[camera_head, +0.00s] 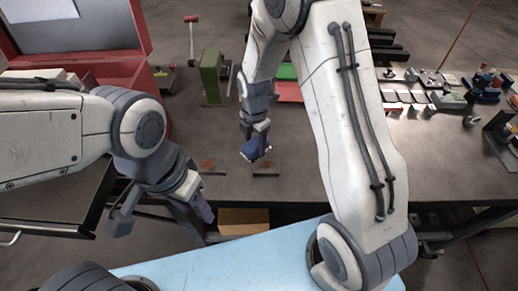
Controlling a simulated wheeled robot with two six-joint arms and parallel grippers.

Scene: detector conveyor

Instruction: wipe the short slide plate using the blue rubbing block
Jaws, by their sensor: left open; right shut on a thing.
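My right gripper (255,141) reaches down over the near part of the table and is shut on the blue rubbing block (256,150). The block is small, dark blue and tilted. Just below it, near the table's front edge, lies a flat plate with a reddish-brown patch (265,169). A similar reddish patch (207,166) lies to its left. I cannot tell which of these is the short slide plate, or whether the block touches the surface. My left gripper (162,216) is open and empty, low in front of the table's edge.
A red case (100,66) stands at the left. A green upright block (210,72) stands behind the patches. Green (286,72) and red (289,92) plates lie partly behind my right arm. Several small parts fill the table's right side.

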